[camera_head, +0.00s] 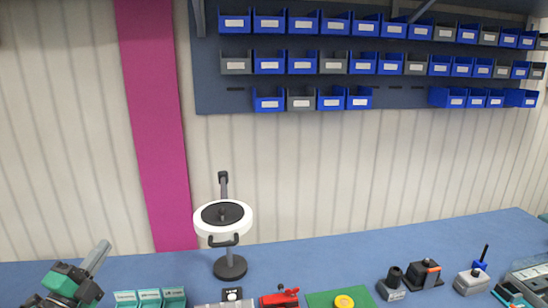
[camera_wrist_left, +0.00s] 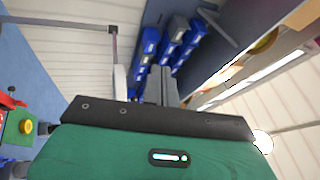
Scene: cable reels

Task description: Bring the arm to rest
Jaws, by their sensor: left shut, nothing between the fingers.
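My left gripper (camera_head: 103,247) is at the lower left of the head view, above the blue bench. Its grey fingers point up and to the right and are shut, with nothing between them. In the left wrist view the closed fingers (camera_wrist_left: 161,86) stand up beyond the green and black gripper body, toward the blue bins. The rest of the left arm is cut off by the lower edge of the head view. My right gripper is in neither view.
A magnifier lamp (camera_head: 230,268) stands on the blue bench (camera_head: 330,257), right of the gripper. Teal boxes (camera_head: 150,297), a red tool (camera_head: 279,299), a green plate (camera_head: 322,300) and grey devices (camera_head: 424,275) line the front. Blue bins (camera_head: 270,66) hang on the wall.

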